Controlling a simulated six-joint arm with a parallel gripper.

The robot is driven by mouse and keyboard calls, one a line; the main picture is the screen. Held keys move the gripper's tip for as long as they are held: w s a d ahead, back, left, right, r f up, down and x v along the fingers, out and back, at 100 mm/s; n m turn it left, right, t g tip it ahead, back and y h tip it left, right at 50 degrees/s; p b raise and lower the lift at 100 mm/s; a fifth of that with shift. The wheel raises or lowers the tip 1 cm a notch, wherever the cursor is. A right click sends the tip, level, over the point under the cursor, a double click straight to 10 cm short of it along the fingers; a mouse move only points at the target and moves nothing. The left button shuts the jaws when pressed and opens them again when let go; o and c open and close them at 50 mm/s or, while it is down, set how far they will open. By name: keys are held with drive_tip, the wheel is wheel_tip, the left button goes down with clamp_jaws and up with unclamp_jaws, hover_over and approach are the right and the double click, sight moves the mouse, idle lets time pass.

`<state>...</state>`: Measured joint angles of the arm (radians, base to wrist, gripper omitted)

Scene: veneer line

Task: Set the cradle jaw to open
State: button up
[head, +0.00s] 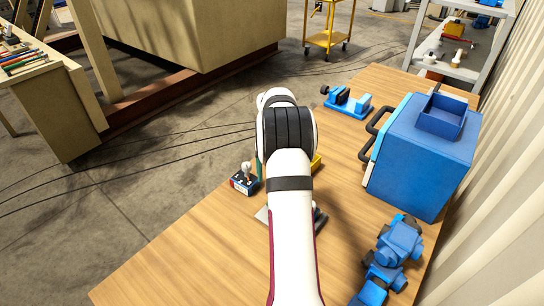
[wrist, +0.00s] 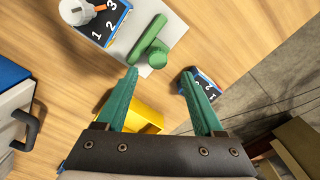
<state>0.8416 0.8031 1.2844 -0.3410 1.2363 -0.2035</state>
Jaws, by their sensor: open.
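My gripper (wrist: 159,74) is open and empty, its two green fingers spread apart. Just beyond the fingertips, a green bar with a rounded green piece (wrist: 157,54) beside it sits on a grey plate (wrist: 122,45). A blue-and-black box (wrist: 92,32) marked with numbers, with a white and orange knob, stands at the plate's far left. A second numbered box (wrist: 202,86) is partly hidden behind the right finger. In the head view, a small box with a pale knob (head: 244,179) stands left of my arm. No part is clearly labelled as the cradle jaw. My arm hides most of the plate there.
A large blue machine with dark handles (head: 425,150) stands right on the wooden table (head: 165,270). A blue vise (head: 347,101) is behind, and blue parts (head: 393,254) lie front right. The front left table is clear.

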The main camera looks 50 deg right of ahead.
wheel_tip(320, 180, up, 10)
drive_tip(key=shift+r, duration=0.25)
drive_tip(key=s+a+r+n+y, duration=0.1)
drive_tip(key=s+a+r+n, duration=0.15)
drive_tip(key=a, duration=1.05)
drive_tip(key=s+a+r+n, duration=0.1)
drive_tip(key=a+r, duration=0.3)
drive_tip(key=a, duration=1)
drive_tip(key=s+a+f+n, duration=0.1)
drive_tip(key=s+a+f, duration=0.2)
drive_tip(key=s+a, duration=0.3)
drive_tip(key=s+a+f+n, duration=0.1)
drive_tip(key=s+a+f, duration=0.2)
drive_tip(key=s+a, duration=0.4)
drive_tip(key=s, duration=0.3)
drive_tip(key=shift+s+a+y, duration=0.2)
drive_tip(key=shift+s+y, duration=0.15)
drive_tip(key=shift+y, duration=0.05)
